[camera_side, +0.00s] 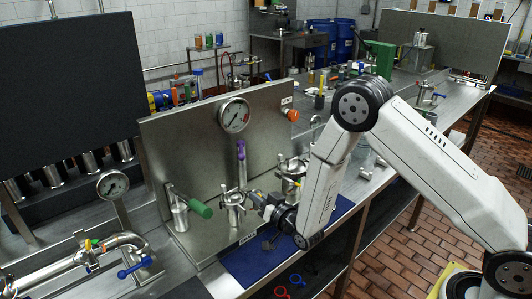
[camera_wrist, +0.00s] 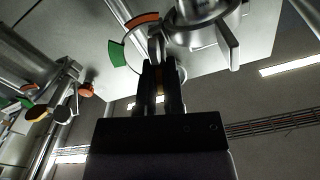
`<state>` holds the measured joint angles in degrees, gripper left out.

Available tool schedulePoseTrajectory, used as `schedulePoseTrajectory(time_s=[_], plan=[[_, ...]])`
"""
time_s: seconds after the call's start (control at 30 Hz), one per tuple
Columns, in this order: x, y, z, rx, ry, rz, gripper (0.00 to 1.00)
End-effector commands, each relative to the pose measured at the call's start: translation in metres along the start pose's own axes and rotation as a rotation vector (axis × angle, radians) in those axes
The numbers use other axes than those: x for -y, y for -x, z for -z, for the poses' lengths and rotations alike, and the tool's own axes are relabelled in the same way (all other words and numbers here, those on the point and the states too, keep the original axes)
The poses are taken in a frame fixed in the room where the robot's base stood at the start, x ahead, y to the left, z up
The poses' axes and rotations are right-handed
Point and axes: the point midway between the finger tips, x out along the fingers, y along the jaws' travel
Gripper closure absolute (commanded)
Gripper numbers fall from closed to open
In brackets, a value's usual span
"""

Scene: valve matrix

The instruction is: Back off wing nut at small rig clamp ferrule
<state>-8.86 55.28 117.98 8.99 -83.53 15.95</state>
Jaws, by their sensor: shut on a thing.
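A steel clamp ferrule (camera_side: 235,207) stands in front of the metal panel, below a purple-handled valve (camera_side: 240,152). In the wrist view the clamp (camera_wrist: 205,25) is at the top, seen from below. My gripper (camera_side: 253,199) reaches it from the right in the side view. In the wrist view my gripper (camera_wrist: 161,70) is shut on the wing nut (camera_wrist: 156,45), whose upper part shows above the fingertips. A green and orange arc marker (camera_wrist: 118,52) lies beside the nut. The fingers hide the rest of the nut, and in the side view it is too small to make out.
A second clamp fitting (camera_side: 292,168) stands right of my gripper. A green-handled valve (camera_side: 200,208) is to the left. A gauge (camera_side: 234,115) and an orange knob (camera_side: 291,115) are on the panel. A blue mat (camera_side: 245,262) lies below.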

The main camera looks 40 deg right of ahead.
Motion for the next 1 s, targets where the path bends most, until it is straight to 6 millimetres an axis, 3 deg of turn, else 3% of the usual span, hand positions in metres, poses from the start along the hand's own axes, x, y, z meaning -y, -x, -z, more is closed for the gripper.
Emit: schedulePoseTrajectory(time_s=[0.6,0.97,1.0], plan=[[0.0029,0.0014,-0.0046,0.013,0.241,0.001,1.0],[0.0026,0.0019,-0.0057,0.016,0.259,0.001,1.0],[0.0025,0.002,-0.0058,0.016,0.259,0.001,0.78]])
